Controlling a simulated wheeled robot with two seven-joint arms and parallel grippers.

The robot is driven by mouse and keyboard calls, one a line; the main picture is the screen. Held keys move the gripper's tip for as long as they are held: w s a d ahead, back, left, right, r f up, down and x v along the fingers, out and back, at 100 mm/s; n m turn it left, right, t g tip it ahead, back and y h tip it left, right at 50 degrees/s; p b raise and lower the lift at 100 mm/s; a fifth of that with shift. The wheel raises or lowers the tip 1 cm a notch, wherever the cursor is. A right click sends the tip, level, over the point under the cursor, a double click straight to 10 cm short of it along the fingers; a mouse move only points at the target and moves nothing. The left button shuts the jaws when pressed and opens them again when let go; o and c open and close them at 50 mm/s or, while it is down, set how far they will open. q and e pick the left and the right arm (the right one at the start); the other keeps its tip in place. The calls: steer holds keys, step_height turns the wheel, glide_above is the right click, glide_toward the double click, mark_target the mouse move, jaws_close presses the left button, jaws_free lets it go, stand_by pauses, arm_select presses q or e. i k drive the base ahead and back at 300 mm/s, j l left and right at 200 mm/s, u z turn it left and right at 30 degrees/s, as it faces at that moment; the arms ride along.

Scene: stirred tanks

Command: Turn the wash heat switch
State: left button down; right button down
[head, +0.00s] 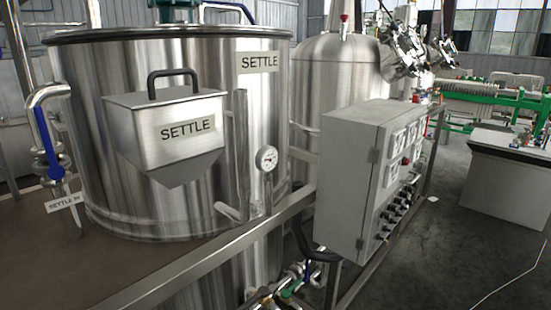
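A grey control box (345,185) stands right of the middle on a metal frame. Its panel face is turned to the right and I see it at a steep slant. White dials or meters (393,174) sit in its upper part, with a red button or lamp (405,161) near them. Rows of small dark knobs or switches (391,216) run along its lower part. Their labels are too small to read, so I cannot tell which one is the wash heat switch or how it is set. Neither of my grippers is in view.
A large steel tank (215,100) marked SETTLE fills the left, with a hopper-shaped box (165,130) on it. A second tank (335,75) stands behind the control box. A metal rail (215,255) crosses the front. A pale cabinet (505,180) stands right, beyond open floor (450,250).

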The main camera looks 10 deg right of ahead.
mark_target(378, 236)
steer(key=z, duration=1.2)
